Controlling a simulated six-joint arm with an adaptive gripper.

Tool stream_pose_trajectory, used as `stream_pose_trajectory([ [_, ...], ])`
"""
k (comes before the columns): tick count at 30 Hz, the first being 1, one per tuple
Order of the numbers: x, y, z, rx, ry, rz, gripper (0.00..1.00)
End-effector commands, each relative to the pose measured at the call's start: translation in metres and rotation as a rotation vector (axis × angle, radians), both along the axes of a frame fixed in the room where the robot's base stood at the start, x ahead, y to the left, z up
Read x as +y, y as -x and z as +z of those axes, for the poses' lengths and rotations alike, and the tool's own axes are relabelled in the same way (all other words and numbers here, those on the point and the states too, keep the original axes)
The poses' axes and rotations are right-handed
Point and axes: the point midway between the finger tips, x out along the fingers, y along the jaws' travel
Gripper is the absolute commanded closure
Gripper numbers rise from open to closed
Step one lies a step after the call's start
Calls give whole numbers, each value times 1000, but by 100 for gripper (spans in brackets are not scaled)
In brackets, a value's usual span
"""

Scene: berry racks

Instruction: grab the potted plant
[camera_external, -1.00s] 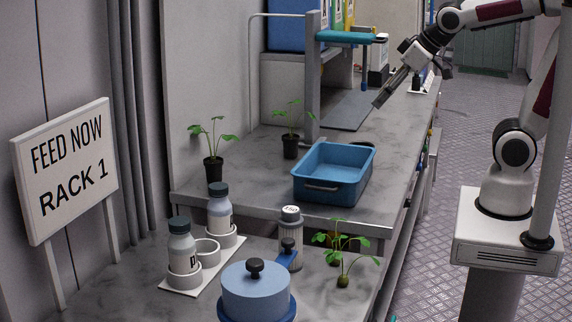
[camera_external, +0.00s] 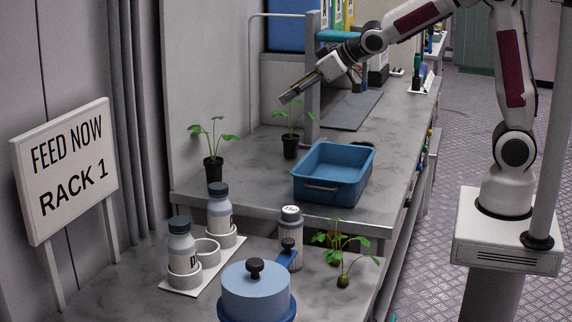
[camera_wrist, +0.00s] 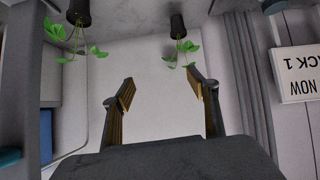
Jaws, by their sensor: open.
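Two potted plants in black pots stand on the grey marbled bench. One plant (camera_external: 213,160) is at the left near the wall; the other plant (camera_external: 290,143) is a little right of it and farther back. My gripper (camera_external: 286,98) is open and empty, above the farther plant's leaves in the external view, pointing down and left. In the wrist view, upside down, my gripper (camera_wrist: 160,92) has its fingers spread wide. One plant (camera_wrist: 178,28) hangs at top centre beyond the fingertips, and the other plant (camera_wrist: 78,15) is at upper left. Nothing is between the fingers.
A blue bin (camera_external: 333,173) stands on the bench right of the plants. A grey post (camera_external: 312,80) and shelf rise behind the farther plant. Bottles, a blue lidded pot (camera_external: 256,292) and seedlings (camera_external: 342,258) occupy the nearer bench.

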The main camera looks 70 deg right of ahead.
Motion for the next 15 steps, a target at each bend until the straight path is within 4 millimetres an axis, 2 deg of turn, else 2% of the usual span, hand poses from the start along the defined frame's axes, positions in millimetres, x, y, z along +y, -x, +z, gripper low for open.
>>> stream_pose_trajectory([
  [3, 4, -26, -12, -26, -4, 17, 41],
  [15, 21, -103, -53, -127, -34, 87, 41],
])
